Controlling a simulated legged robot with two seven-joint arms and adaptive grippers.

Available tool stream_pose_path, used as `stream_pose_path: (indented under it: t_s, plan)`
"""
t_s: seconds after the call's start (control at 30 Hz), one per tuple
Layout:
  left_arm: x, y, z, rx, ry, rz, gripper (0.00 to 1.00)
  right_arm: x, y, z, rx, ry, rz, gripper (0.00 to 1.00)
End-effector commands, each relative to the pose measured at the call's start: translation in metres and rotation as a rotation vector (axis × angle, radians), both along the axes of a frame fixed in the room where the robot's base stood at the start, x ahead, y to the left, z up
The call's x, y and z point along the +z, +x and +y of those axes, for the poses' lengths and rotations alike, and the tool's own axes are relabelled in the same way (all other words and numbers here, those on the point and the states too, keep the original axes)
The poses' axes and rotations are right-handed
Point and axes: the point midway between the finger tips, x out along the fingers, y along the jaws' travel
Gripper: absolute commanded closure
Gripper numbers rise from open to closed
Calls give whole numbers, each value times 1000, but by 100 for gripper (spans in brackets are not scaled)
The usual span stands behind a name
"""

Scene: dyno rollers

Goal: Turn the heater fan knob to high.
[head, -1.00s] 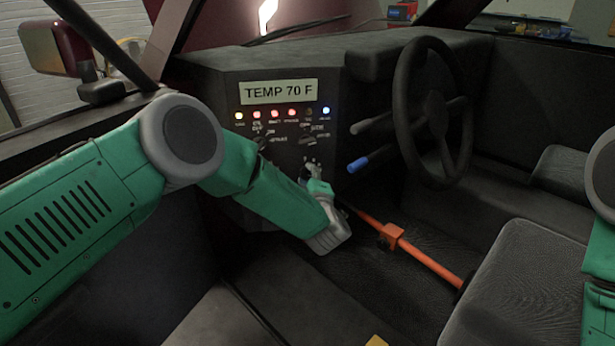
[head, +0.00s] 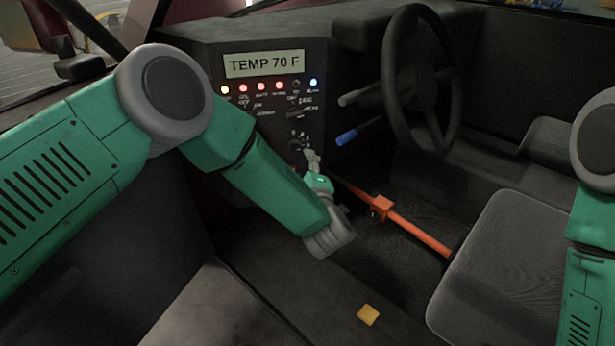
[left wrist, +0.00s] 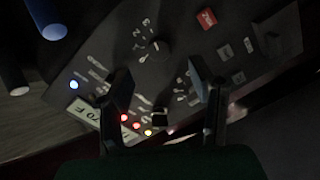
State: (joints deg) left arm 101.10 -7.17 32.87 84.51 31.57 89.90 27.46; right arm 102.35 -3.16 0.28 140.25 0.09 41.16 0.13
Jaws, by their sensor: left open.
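The dark dashboard panel (head: 262,135) faces me, with several small knobs and white labels I cannot read well. In the left wrist view, a black knob (left wrist: 155,47) has numbers around it, and a second black knob (left wrist: 160,116) sits near the lights. My left gripper (head: 309,156) is in front of the lower panel. In the left wrist view its two fingers (left wrist: 161,82) are open and apart, with panel between them and nothing held. The left finger hides part of the panel. My right gripper is out of view.
The sign (head: 264,64) reads TEMP 70 F, above a row of lit lights. A steering wheel (head: 388,82) and a blue-tipped stalk (head: 347,138) are to the right. An orange bar (head: 420,234) and a seat (head: 500,260) lie lower right. A yellow block (head: 368,315) is on the floor.

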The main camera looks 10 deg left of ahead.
Motion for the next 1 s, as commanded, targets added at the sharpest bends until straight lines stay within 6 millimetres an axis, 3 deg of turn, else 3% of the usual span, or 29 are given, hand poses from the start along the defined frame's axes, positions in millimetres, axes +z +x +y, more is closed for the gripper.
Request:
stream_pose_path:
  t_s: [0.1, 0.3, 0.73, 0.87, 1.0]
  plan:
    - [0, -21, -10, -4, 1, 2, 51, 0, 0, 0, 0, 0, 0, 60]
    - [0, -39, -17, -1, 0, 3, 51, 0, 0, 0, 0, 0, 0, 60]
    - [-4, -44, -18, -19, 14, 20, 51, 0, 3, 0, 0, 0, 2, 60]
    - [-37, -60, -13, -142, 111, 147, 51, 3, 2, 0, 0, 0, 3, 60]
    - [-99, -107, 4, -364, 285, 402, 51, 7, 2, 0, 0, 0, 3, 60]
